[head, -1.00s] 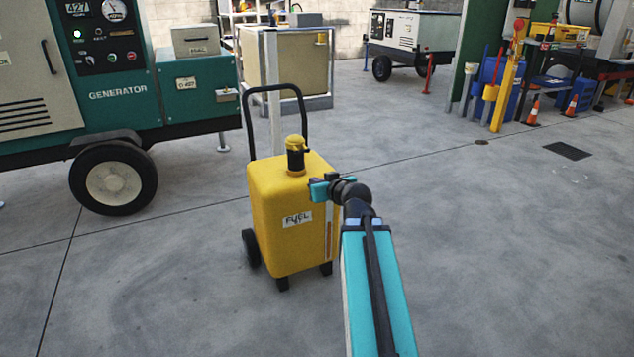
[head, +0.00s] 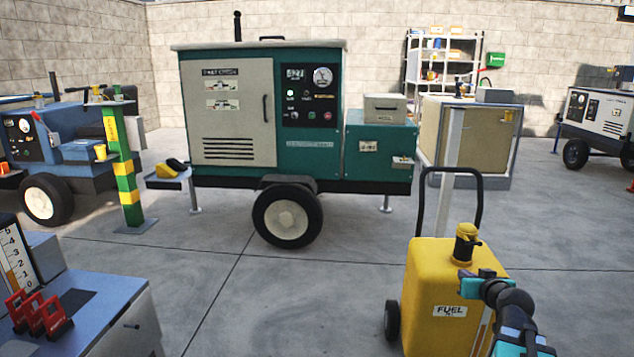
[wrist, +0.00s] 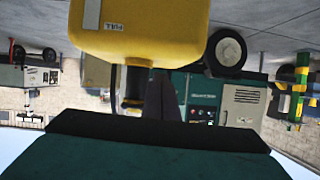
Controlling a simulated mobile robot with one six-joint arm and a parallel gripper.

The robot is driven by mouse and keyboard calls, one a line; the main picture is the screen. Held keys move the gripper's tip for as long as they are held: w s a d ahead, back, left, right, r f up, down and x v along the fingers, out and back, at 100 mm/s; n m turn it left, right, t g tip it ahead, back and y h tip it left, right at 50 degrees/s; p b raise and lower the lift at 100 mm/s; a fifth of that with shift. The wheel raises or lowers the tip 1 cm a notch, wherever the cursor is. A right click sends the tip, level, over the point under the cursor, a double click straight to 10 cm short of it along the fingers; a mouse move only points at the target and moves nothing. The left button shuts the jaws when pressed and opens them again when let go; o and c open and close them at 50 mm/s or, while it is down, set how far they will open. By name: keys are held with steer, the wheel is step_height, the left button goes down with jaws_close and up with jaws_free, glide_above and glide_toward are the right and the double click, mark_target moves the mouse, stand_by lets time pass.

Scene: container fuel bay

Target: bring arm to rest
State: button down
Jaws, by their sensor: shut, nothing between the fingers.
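My gripper (head: 478,276) is at the lower right of the head view, at the end of my teal and black arm. It is shut and empty. It appears in front of the upper part of the yellow fuel caddy (head: 432,285); I cannot tell whether it touches. The caddy stands upright on the floor, with a black handle and a dark and yellow cap (head: 466,243) on top. In the wrist view, which is upside down, the caddy (wrist: 140,22) hangs at the top and the teal gripper body (wrist: 150,150) fills the bottom.
A green generator (head: 230,130) on wheels stands behind, with a beige tank (head: 470,140) to its right. A green and yellow post (head: 124,165) stands left. A blue-grey cabinet with red handles (head: 110,310) is at the lower left. The floor between cabinet and caddy is clear.

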steer(key=s+a+f+n+g+y+p, duration=0.1)
steer(key=a+f+n+g+y+p, duration=0.3)
steer(key=a+p, duration=0.9)
steer(key=s+a+f+g+p, duration=0.4)
steer(key=s+a+f+p, duration=0.5)
steer(key=s+a+p, duration=0.25)
steer(key=s+a+f+g+p, duration=0.25)
steer(key=s+p, duration=0.25)
steer(key=s, duration=0.4)
steer(key=s+a+f+g+p, duration=0.2)
steer(key=s+a+g+p, duration=0.15)
steer(key=s, duration=0.55)
steer(key=s+d+m+g+h+p, duration=0.1)
steer(key=s+d+g, duration=0.1)
steer(key=s, duration=0.5)
steer(key=s+d+m+g+h+p, duration=0.1)
steer(key=s+d+g+h, duration=0.1)
steer(key=s, duration=0.4)
steer(key=shift+s+d+r+m+g, duration=0.2)
steer(key=shift+s+d+m+g, duration=0.2)
